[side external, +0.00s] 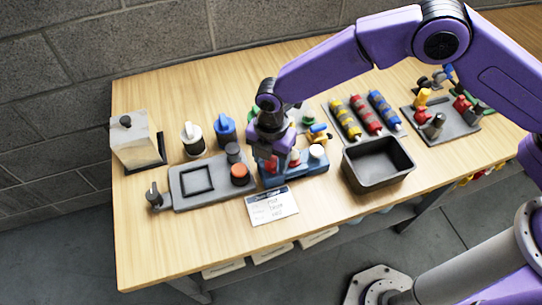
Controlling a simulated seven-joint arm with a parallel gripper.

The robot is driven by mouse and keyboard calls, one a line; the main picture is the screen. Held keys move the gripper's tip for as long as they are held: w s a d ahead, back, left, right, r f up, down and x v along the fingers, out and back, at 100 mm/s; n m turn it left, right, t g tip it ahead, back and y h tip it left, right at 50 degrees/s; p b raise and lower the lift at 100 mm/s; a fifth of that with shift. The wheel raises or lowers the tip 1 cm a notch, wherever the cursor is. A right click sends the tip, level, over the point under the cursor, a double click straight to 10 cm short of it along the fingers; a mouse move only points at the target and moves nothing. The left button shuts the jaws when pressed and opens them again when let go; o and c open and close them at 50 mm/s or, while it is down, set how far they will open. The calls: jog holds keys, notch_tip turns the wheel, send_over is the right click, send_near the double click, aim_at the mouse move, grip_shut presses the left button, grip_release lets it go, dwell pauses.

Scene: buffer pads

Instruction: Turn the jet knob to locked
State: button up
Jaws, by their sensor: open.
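A jet-black knob (154,196) with an upright handle stands at the front left corner of the table, at the left end of a grey panel (205,192). It is too small to read any lock mark or its exact setting. My gripper (275,168) is open and points down over a blue block (305,168) with red and white round tops. It is well to the right of the black knob and apart from it. My gripper hides part of the blue block.
White (192,139) and blue (225,130) knobs stand behind the panel. A dark cylinder (233,152) and an orange-red button (240,174) stand near my gripper. A black tray (378,165), a card (271,206) and a metal box (136,141) are also on the table.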

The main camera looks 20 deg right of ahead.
jog(key=c, duration=1.1)
jog(key=shift+o, duration=0.2)
jog(key=shift+m, duration=0.3)
jog(key=m, duration=1.5)
jog(key=shift+o, duration=1)
jog(key=shift+m, duration=1.3)
